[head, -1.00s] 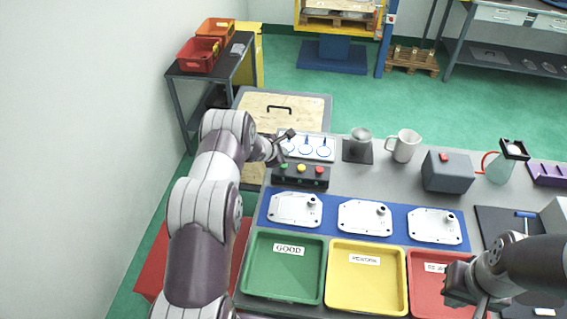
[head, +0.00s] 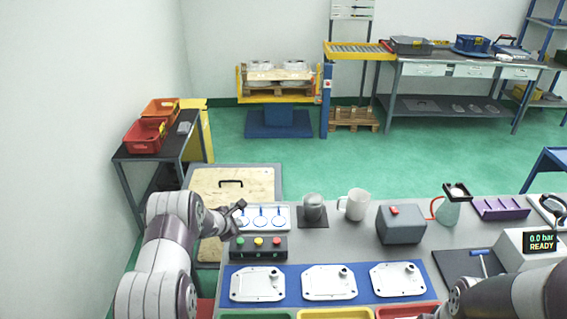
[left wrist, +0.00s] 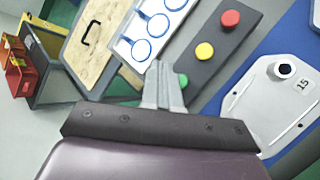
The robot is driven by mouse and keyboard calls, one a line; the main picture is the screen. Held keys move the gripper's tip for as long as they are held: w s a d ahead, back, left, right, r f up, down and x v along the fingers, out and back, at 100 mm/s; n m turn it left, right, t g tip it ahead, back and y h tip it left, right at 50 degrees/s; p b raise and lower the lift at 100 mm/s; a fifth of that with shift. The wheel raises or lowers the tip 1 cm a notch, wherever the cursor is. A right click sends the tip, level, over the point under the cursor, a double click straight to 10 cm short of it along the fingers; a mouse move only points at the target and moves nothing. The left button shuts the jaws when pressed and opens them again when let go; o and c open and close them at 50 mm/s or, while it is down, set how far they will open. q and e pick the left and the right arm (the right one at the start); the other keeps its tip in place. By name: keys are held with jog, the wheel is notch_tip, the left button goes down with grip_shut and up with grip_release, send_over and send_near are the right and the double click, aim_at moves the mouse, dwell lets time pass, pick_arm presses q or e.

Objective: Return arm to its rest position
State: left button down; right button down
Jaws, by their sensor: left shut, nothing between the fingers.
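My left arm comes in from the left of the head view. Its gripper (head: 238,207) is shut and empty, at the left end of the white board with blue rings (head: 262,218) and behind the button box (head: 258,246). In the left wrist view the closed fingers (left wrist: 164,84) point toward the board (left wrist: 150,28) and the button box (left wrist: 215,50), with nothing between them. The green button is partly behind the fingers. My right arm (head: 510,299) lies at the bottom right of the head view; its fingertips are cut off or unclear at the lower edge.
Three metal castings (head: 257,284) lie on a blue mat. Green, yellow and red trays (head: 335,314) show at the bottom edge. A wooden-topped cart (head: 240,185) stands beyond the bench.

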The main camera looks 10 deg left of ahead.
pick_arm(q)
jog(key=shift+s+d+f, duration=0.1)
jog(key=shift+s+d, duration=0.05)
jog(key=s+d+f+m+g+h, duration=0.1)
jog(key=s+d+f+m+g, duration=0.3)
jog(key=s, duration=0.4)
jog(key=s+d+r+m+g+y+b, duration=0.1)
jog(key=s+d+r+m+b, duration=0.1)
jog(key=s+m, duration=0.5)
jog(key=s+d+r+m+g+b, duration=0.1)
jog(key=s+d+r+m+b, duration=0.1)
jog(key=s+d+r+m, duration=0.2)
jog(key=s+d+r+m+g+y+b, duration=0.1)
jog(key=s+r+m, duration=0.7)
jog(key=s, duration=0.8)
jog(key=shift+s+d+r+m+g+y+b, duration=0.25)
jog(key=shift+d+m+b, duration=0.4)
jog(key=shift+d+m, duration=0.55)
jog(key=shift+s, duration=0.15)
